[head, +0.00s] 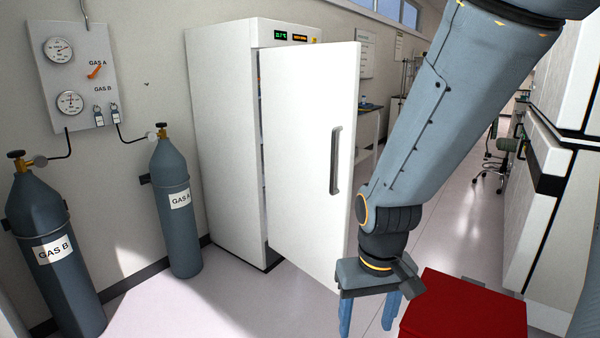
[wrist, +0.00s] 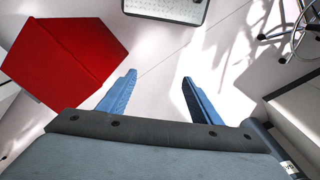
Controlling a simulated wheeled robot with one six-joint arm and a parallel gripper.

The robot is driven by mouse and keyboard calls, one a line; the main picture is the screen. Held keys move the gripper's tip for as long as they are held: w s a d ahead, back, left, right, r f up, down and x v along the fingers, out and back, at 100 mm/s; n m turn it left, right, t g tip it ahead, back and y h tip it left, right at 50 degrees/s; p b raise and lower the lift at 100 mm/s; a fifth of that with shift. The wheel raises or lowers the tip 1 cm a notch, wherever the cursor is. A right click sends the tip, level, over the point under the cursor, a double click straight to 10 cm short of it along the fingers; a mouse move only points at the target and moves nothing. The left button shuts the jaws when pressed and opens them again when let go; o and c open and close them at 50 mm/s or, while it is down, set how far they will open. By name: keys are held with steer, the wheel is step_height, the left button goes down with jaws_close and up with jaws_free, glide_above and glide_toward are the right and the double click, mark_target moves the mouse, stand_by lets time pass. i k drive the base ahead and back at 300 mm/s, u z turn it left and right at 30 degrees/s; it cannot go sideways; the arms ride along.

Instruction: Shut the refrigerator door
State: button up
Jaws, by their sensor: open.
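The white refrigerator (head: 222,140) stands against the left wall, with a display on its top front. Its door (head: 300,150) stands partly open, swung out toward me, with a dark vertical handle (head: 336,160) near its right edge. A narrow gap at the left of the door shows a little of the inside. My gripper (head: 368,318) is open and empty, pointing down to the right of the door and lower than the handle. In the wrist view the two blue fingers (wrist: 158,88) are apart with only floor between them. I cannot tell how far the gripper is from the door.
A red box (head: 465,305) stands beside my gripper; it also shows in the wrist view (wrist: 65,60). Gas cylinders (head: 175,215) stand left of the refrigerator. White cabinets (head: 550,150) line the right side. The aisle floor behind is mostly clear.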

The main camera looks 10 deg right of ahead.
mark_target(310, 92)
steer(key=u, duration=0.1)
steer(key=i, duration=0.9)
steer(key=z, duration=0.45)
